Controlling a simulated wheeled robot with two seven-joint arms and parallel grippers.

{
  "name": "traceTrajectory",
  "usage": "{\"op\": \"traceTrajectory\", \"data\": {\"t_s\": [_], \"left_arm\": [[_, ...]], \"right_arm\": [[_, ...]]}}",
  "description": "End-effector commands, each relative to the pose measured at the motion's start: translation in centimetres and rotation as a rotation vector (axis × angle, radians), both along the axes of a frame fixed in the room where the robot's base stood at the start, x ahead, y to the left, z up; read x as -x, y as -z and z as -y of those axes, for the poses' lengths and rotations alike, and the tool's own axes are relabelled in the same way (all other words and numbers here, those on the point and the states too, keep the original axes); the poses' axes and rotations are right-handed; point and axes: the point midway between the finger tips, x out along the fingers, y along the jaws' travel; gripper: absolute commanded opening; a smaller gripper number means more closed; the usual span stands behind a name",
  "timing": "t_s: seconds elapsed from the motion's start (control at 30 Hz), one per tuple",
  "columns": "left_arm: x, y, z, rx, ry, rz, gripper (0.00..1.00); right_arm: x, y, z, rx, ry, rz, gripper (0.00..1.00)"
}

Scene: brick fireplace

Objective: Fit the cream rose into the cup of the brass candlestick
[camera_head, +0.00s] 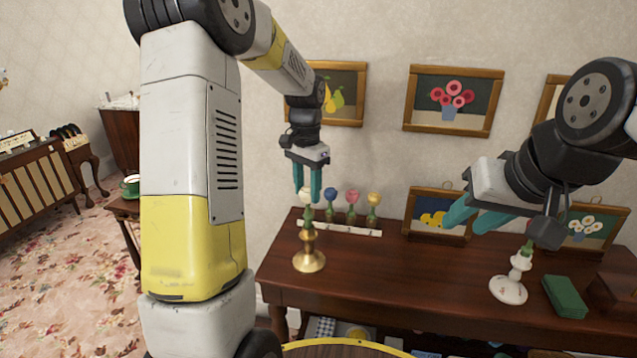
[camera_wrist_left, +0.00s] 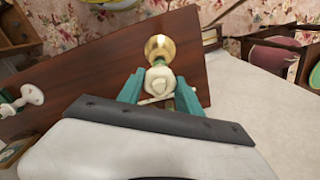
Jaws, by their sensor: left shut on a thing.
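My left gripper (camera_head: 307,198) is shut on the cream rose (camera_head: 306,194), its teal fingers on either side of the bloom. The left wrist view also shows the cream rose (camera_wrist_left: 159,82) between the fingertips (camera_wrist_left: 159,92). The rose is upright, and its green stem points down at the top of the brass candlestick (camera_head: 309,258). The stem's lower end meets the cup in the picture; I cannot tell how deep it sits. The candlestick's round base (camera_wrist_left: 160,47) shows beyond the rose. My right gripper (camera_head: 464,227) is open and empty over the table's right half.
A white rack (camera_head: 345,230) behind the candlestick holds blue, pink and yellow roses. A white candlestick (camera_head: 509,289) with a green stem stands at right, partly hidden by my right gripper. Framed pictures (camera_head: 437,215) lean at the back.

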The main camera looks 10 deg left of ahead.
Motion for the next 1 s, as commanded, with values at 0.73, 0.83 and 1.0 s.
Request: {"op": "traceTrajectory", "data": {"t_s": [0.73,0.83,1.0], "left_arm": [[0.0,1.9,0.0,-0.001,0.0,-0.001,0.13],[0.0,2.0,0.0,0.0,0.0,0.0,0.5],[0.0,2.0,0.0,0.0,0.0,0.0,0.67]], "right_arm": [[0.0,0.0,0.0,0.0,0.0,0.0,0.36],[0.0,0.0,0.0,0.0,0.0,0.0,0.36],[0.0,0.0,0.0,0.0,0.0,0.0,0.36]]}}
